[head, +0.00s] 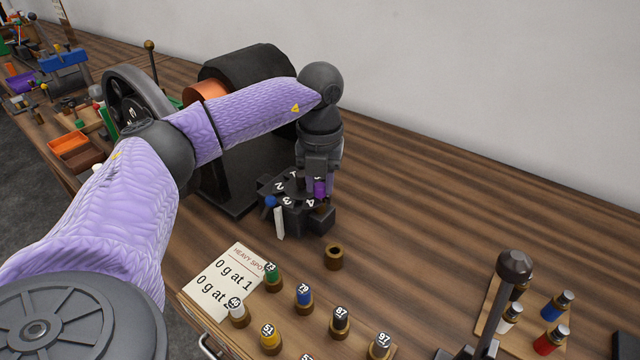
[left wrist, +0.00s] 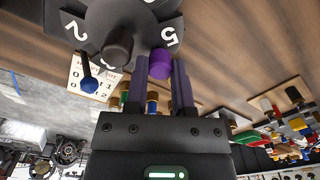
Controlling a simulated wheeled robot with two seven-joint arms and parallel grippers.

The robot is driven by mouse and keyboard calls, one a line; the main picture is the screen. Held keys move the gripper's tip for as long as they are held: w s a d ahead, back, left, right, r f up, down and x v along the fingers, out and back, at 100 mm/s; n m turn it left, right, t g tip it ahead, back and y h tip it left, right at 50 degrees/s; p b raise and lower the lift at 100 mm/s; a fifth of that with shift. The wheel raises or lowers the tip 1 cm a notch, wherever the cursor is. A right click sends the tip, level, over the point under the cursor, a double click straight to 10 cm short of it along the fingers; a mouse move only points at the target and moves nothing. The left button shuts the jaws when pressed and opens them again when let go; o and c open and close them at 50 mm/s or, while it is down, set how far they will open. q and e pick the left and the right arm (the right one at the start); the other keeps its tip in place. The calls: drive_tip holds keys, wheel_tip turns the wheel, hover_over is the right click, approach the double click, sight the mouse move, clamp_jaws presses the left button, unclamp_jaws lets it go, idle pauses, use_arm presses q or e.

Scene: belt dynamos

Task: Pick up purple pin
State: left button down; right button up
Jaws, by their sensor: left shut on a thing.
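The purple pin (head: 320,189) is at the right side of a black numbered wheel (head: 290,193), beside the number 4. My left gripper (head: 321,183) reaches down from above and is shut on the purple pin. In the left wrist view the purple pin (left wrist: 161,64) shows between the two fingers (left wrist: 157,82), close to the wheel's rim (left wrist: 110,18) near the number 5. I cannot tell whether the pin is seated in the wheel or just clear of it. My right gripper is not in view.
An empty brass holder (head: 333,257) stands in front of the wheel. Several holders with numbered pins, such as a green pin (head: 272,272), and a white card (head: 225,284) lie nearer. A black drum machine (head: 245,75) stands behind. A knobbed lever (head: 514,266) rises at right. The table's right middle is clear.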

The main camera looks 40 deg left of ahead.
sight(320, 185)
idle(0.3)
use_arm(q)
wheel_tip(320, 185, up, 10)
drive_tip(key=p, duration=0.3)
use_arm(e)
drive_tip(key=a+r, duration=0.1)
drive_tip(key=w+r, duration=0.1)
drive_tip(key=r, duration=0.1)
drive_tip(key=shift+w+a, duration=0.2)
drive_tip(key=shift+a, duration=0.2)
